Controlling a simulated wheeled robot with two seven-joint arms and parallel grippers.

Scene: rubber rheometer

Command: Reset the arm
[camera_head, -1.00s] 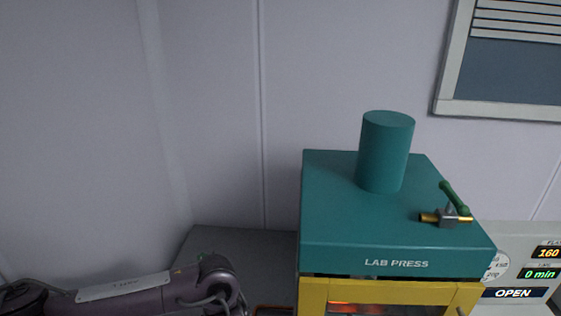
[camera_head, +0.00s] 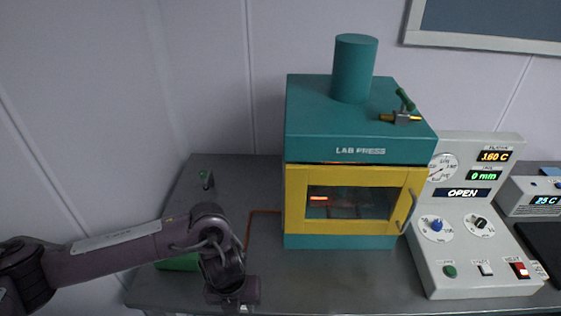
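My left arm reaches in from the left, above the left end of the grey bench, with its forearm level and its wrist bent downward. My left gripper (camera_head: 235,306) is mostly cut off by the bottom edge, so its fingers do not show. My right arm and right gripper are out of view. The arm is left of the lab press (camera_head: 362,150) and apart from it in the picture. The press is teal with a closed yellow windowed door (camera_head: 297,205) and a glow inside.
A small box (camera_head: 535,195) reading 25 C stands at the far right. A green object (camera_head: 178,263) lies partly behind my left arm. The bench (camera_head: 330,275) is clear before the press.

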